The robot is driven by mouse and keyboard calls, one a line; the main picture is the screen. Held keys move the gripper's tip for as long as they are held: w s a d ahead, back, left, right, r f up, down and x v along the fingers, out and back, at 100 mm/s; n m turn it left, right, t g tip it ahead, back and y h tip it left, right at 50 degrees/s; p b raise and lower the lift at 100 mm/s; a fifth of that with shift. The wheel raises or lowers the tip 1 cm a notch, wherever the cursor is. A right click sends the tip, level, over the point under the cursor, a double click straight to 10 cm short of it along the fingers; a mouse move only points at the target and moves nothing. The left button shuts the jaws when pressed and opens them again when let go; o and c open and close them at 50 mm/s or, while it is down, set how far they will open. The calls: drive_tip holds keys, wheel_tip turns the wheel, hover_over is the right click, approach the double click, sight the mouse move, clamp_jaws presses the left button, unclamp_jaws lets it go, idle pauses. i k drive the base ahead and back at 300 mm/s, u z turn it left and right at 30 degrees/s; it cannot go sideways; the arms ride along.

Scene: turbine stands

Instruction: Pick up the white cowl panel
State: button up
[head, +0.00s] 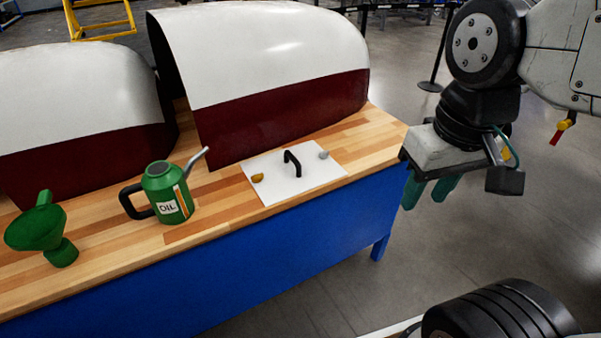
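A flat white panel (300,188) lies on the wooden workbench near its right front edge. My gripper (429,191) is at the right, beyond the bench's right end and apart from the panel. Its two green fingers point down with a gap between them, and nothing shows between them.
Two large white-and-dark-red cowls (268,55) (70,88) stand on the bench (210,213) behind the panel. A green oil can (167,193) stands left of the panel, its spout toward the panel. A green funnel (38,232) is farther left. Open floor lies right of the bench.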

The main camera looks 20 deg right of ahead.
sight(292, 171)
drive_tip(key=k, duration=0.9)
drive_tip(key=u, duration=0.4)
drive_tip(key=i, duration=1.7)
